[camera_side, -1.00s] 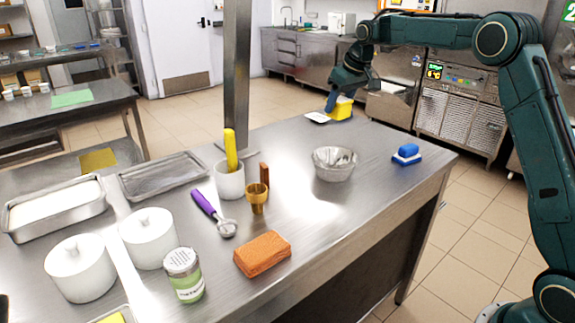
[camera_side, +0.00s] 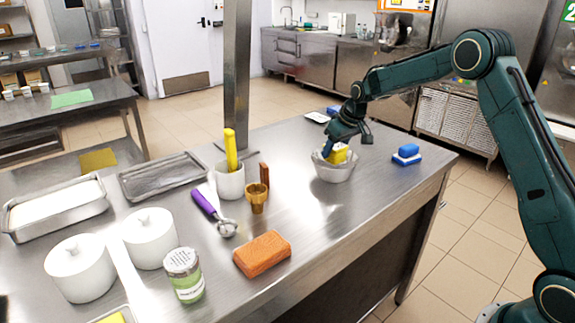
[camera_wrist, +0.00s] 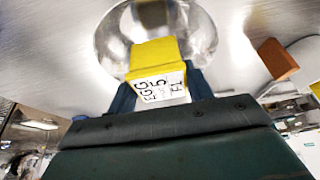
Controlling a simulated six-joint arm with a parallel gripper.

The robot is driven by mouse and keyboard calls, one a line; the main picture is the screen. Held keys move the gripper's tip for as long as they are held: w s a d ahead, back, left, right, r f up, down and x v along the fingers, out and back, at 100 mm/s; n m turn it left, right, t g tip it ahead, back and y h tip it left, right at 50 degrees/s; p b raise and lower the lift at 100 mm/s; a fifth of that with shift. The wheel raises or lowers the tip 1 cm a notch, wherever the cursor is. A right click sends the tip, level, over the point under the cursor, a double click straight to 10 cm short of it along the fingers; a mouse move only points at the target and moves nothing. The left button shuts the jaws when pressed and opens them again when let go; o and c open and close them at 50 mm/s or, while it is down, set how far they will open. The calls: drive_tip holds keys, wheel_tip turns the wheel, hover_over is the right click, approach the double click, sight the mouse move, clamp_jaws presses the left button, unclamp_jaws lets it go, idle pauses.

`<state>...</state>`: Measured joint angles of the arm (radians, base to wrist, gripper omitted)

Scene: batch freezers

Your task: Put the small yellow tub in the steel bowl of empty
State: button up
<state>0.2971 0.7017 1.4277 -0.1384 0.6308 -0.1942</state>
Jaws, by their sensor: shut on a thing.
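The small yellow tub (camera_side: 339,154) has a white label with black print, which faces the wrist camera (camera_wrist: 160,85). My gripper (camera_side: 331,150) is shut on the tub and points down at the steel bowl (camera_side: 333,172). In the side view the tub is at the bowl's mouth, with its lower part behind the near rim. In the wrist view the tub lies over the near part of the round bowl (camera_wrist: 112,40). I cannot tell whether the tub touches the bowl's bottom.
A blue brush (camera_side: 406,154) lies right of the bowl. An orange-brown block (camera_side: 262,254) lies in front. A steel post (camera_side: 237,80) rises behind.

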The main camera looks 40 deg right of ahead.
sight(334, 160)
drive_tip(key=shift+f, duration=2.1)
drive_tip(key=shift+f, duration=0.1)
drive_tip(key=o, duration=0.7)
drive_tip(key=shift+o, duration=0.2)
drive_tip(key=v, duration=1.1)
drive_tip(key=shift+s+r, duration=0.25)
drive_tip(key=shift+r, duration=0.3)
